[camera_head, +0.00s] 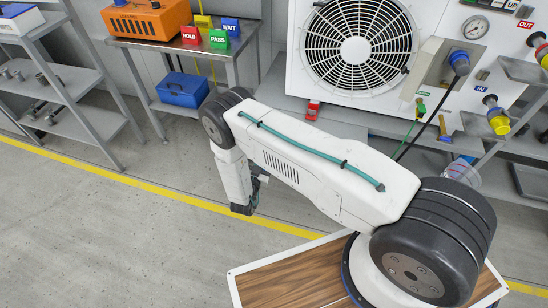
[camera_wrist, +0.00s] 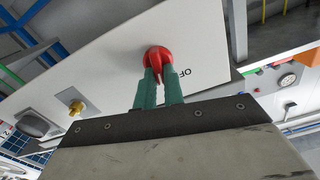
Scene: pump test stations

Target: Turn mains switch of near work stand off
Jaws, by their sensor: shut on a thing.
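In the wrist view, a red switch knob (camera_wrist: 157,54) sits on a pale panel (camera_wrist: 120,58). Part of a black printed word shows just right of the knob, upside down; the rest is hidden. My gripper (camera_wrist: 161,72) has two green fingers, shut on the red knob. In the head view my arm reaches left and down, and its dark end (camera_head: 246,205) hangs above the floor line; the fingertips and the held knob cannot be made out there.
A white unit with a fan (camera_head: 358,40) stands at the back. An orange box (camera_head: 150,20) and coloured signs stand on a bench at the back left, with a blue box (camera_head: 182,90) below. Grey shelves (camera_head: 75,90) are at left. Open floor lies front left.

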